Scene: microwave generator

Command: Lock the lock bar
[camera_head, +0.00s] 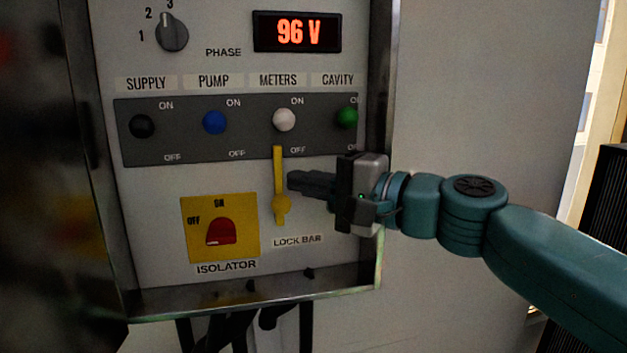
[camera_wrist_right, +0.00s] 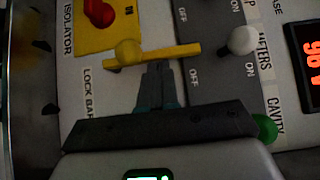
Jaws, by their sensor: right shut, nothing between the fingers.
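The yellow lock bar (camera_head: 279,178) stands upright on the panel in the head view. Its round pivot knob is at the lower end and its upper end reaches the lower edge of the grey switch strip, under the METERS switch. In the right wrist view the lock bar (camera_wrist_right: 172,54) lies across the picture, with its knob at the left. My right gripper (camera_head: 291,181) is shut and empty. Its fingertips are just right of the bar's middle in the head view; I cannot tell whether they touch it. The fingers also show in the wrist view (camera_wrist_right: 158,66), pointing at the bar. My left gripper is not in view.
The grey strip (camera_head: 185,151) holds black, blue, white and green switches, all at the ON side. A red isolator knob (camera_head: 220,232) sits on a yellow plate at lower left. A phase dial (camera_head: 172,33) and a 96 V display (camera_head: 297,32) are above. The cabinet's metal rim (camera_head: 250,303) surrounds the panel.

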